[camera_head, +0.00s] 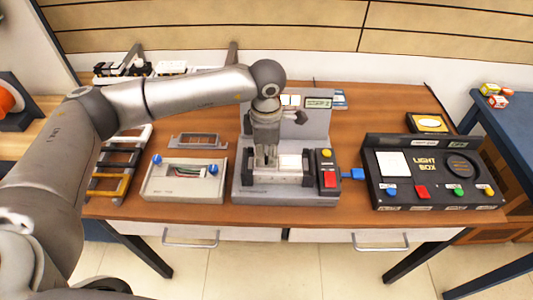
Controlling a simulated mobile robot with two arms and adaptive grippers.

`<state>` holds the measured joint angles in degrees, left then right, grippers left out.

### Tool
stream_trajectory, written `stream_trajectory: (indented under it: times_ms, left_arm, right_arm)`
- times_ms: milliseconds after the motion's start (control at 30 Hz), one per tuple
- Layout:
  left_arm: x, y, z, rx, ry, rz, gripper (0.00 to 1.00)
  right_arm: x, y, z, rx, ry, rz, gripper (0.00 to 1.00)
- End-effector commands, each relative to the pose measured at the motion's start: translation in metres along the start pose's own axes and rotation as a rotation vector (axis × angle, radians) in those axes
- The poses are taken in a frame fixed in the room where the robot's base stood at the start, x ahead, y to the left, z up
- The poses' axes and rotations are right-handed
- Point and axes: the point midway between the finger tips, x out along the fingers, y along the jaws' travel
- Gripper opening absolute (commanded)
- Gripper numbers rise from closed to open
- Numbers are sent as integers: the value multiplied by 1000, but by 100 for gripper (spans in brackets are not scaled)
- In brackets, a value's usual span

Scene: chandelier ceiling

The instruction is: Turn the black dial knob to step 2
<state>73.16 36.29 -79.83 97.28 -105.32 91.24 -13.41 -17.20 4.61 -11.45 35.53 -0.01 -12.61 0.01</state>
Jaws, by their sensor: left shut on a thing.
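The grey machine (314,150) stands mid-table, with a small display (318,103) that seems to read STEP 1. A black knob (301,117) shows on its upright panel, right of my left gripper and apart from it; its setting is too small to read. My left gripper (265,160) points down in front of the panel, at the dark fixture on the machine's base. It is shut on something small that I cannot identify. The gripper and wrist hide part of the panel and fixture. My right gripper is out of view.
A control box (328,178) with a yellow and a red button adjoins the machine's right side. A black light box (430,170) stands farther right, a grey tray (185,181) to the left. Bare wooden table (365,115) shows at the back right.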

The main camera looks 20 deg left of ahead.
Motion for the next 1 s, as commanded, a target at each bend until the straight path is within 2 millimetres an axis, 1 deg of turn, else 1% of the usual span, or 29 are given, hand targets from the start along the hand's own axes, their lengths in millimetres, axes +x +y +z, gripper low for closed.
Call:
stream_trajectory:
  times_ms: [200, 233, 400, 433, 767, 867, 967, 1000]
  left_arm:
    - [0, 0, 0, -1, 0, 0, 0]
    - [0, 0, 0, -1, 0, 0, 22]
    - [0, 0, 0, -1, 0, 0, 44]
    - [0, 0, 0, -1, 0, 0, 45]
    - [-2, 0, 0, -1, -1, 1, 45]
    - [-12, 1, 0, -1, -2, 3, 45]
    - [-30, 1, 1, 0, -2, 4, 45]
    - [-39, 1, 1, 0, -2, 5, 45]
  right_arm:
    - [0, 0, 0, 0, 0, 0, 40]
    - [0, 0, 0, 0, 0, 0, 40]
    - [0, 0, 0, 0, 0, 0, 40]
    - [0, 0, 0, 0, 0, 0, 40]
    - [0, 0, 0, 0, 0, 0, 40]
    - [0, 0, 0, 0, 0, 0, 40]
    - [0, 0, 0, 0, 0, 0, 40]
    - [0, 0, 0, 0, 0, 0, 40]
